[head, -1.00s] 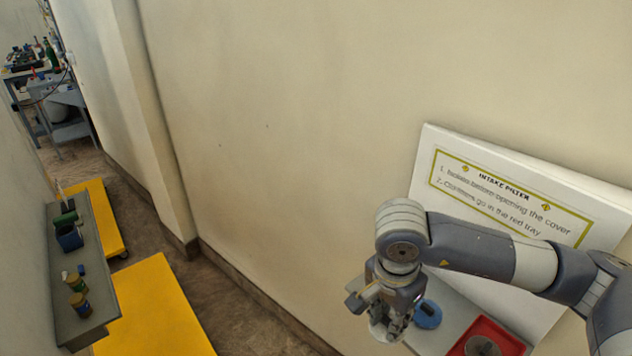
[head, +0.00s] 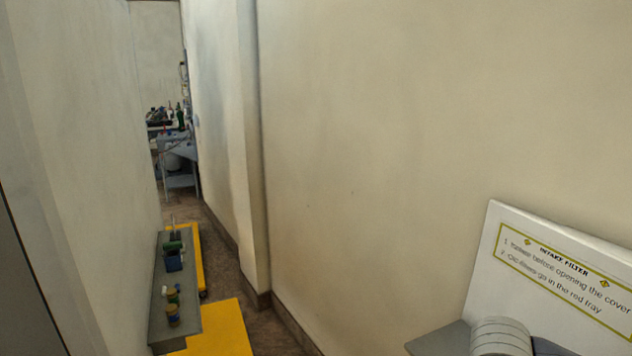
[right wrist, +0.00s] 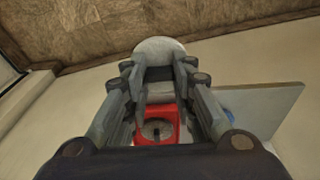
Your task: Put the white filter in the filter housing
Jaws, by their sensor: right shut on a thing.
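My right gripper (right wrist: 163,72) is shut on a white round thing (right wrist: 158,48), which looks like the white filter, in the right wrist view. Its far side is past the fingertips, and the fingers cover part of its near edge. A red tray (right wrist: 170,112) with a grey round used-looking filter (right wrist: 157,129) in it shows between the fingers. I cannot make out the filter housing in either current view. In the head view only part of my right arm shows at the bottom right; its gripper is out of frame. My left gripper is in neither view.
A grey shelf (right wrist: 268,105) holds the tray; a sliver of a blue thing (right wrist: 229,115) shows beside it. The white intake filter sign board (head: 488,262) stands against the wall. A grey side shelf (head: 160,318) and yellow platforms (head: 225,325) lie at left.

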